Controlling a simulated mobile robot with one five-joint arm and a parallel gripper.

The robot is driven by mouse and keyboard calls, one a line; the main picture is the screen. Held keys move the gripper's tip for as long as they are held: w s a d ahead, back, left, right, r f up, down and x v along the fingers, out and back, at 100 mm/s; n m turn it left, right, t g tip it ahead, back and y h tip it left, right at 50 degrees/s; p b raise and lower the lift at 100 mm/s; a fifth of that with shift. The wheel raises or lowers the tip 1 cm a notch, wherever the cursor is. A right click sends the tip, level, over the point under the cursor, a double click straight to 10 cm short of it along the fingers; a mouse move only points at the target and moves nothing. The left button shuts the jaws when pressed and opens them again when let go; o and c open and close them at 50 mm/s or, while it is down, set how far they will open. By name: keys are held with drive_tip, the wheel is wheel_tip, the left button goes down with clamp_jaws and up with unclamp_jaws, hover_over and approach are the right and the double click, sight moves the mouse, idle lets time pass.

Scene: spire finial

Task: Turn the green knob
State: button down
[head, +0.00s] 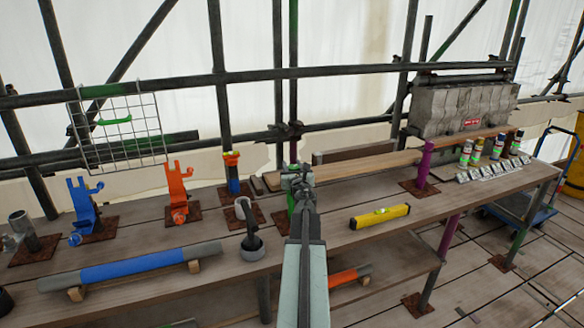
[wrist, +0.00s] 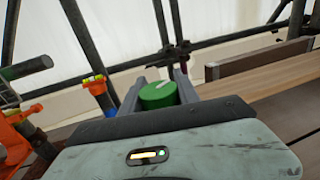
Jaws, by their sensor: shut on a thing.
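The green knob (wrist: 158,96) is a short round cylinder with a pale line across its top. In the wrist view it sits between the two grey fingers of my gripper (wrist: 159,88), one on each side, and my gripper is shut on it. In the head view my gripper (head: 298,180) is above the middle of the bench. Only a green sliver of the knob (head: 291,203) shows there, and my gripper and arm hide the rest.
A yellow spirit level (head: 379,216) lies to the right on the bench (head: 330,240). Purple (head: 425,162) and dark scaffold poles rise around.

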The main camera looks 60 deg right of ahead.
drive_tip(key=shift+n+t+y, duration=0.3)
drive_tip(key=shift+t, duration=0.1)
drive_tip(key=n+t+y, duration=0.1)
drive_tip(key=y, duration=0.1)
drive_tip(key=n+t+y, duration=0.1)
drive_tip(key=n, duration=0.1)
drive_tip(key=shift+w+a+t+y, duration=0.2)
drive_tip(key=shift+w+t+y, duration=0.1)
drive_tip(key=shift+t+y, duration=0.1)
drive_tip(key=n+y, duration=0.1)
drive_tip(key=t+y, duration=0.1)
drive_tip(key=n+y, duration=0.1)
drive_tip(key=shift+w+a+n+t+y, duration=0.1)
drive_tip(key=shift+a+n+t+y, duration=0.2)
drive_tip(key=shift+y, duration=0.1)
drive_tip(key=shift+a+n+t+y, duration=0.2)
drive_tip(key=shift+n+y, duration=0.5)
drive_tip(key=shift+y, duration=0.35)
drive_tip(key=shift+a+n+t+y, duration=0.1)
drive_tip(key=shift+a+n+y, duration=0.15)
drive_tip(key=shift+n+y, duration=0.65)
drive_tip(key=shift+a+n+t+y, duration=0.15)
drive_tip(key=shift+n+y, duration=0.35)
drive_tip(key=shift+y, duration=0.75)
drive_tip(key=shift+a, duration=0.1)
drive_tip(key=c, duration=0.9)
unclamp_jaws()
